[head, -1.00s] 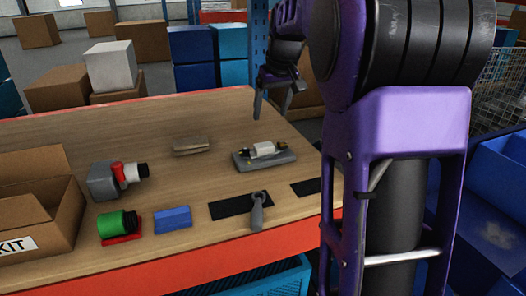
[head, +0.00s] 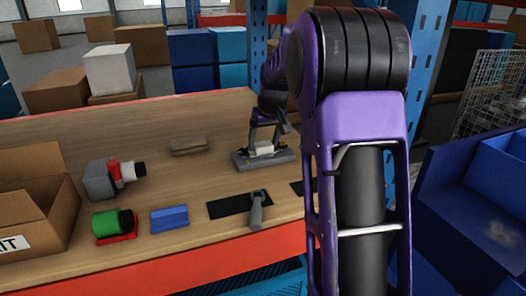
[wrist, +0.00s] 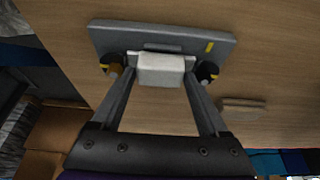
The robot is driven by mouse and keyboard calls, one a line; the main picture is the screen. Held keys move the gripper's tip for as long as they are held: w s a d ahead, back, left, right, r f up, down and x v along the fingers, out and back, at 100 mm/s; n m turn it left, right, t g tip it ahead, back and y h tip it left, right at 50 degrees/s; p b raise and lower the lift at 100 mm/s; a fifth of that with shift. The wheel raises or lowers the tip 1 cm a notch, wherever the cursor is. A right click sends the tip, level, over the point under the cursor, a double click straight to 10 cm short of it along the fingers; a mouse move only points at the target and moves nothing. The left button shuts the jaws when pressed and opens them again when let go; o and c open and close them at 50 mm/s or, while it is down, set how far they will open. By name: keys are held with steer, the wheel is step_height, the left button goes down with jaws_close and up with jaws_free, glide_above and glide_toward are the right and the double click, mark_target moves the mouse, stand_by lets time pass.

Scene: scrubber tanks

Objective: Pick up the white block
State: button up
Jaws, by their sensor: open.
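The white block (head: 263,148) sits on a grey base plate (head: 250,163) at the right of the wooden bench. In the wrist view the white block (wrist: 161,70) lies across the middle of the grey plate (wrist: 215,45), with a dark, yellow-marked fitting at each end. My gripper (head: 264,137) is open and down at the block in the head view. In the wrist view my gripper (wrist: 160,72) has one finger on each side of the block, with small gaps. Contact with the block cannot be told.
Around it on the bench (head: 170,195) are a tan block (head: 189,147), a tool on a black mat (head: 256,208), a blue block (head: 169,218), a green-and-black part (head: 112,223), a grey-and-red part (head: 110,178) and an open carton (head: 35,205). The bench between them is clear.

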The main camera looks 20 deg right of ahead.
steer(key=shift+r, duration=0.1)
jaws_close()
stand_by(0.3)
step_height(320, 180, up, 10)
steer(key=p, duration=0.2)
steer(key=shift+r+p, duration=0.25)
steer(key=shift+p, duration=0.05)
steer(key=shift+r+p, duration=0.75)
stand_by(0.7)
step_height(320, 180, up, 5)
steer(key=p, duration=0.5)
glide_above(264, 145)
steer(key=shift+w, duration=0.1)
stand_by(0.4)
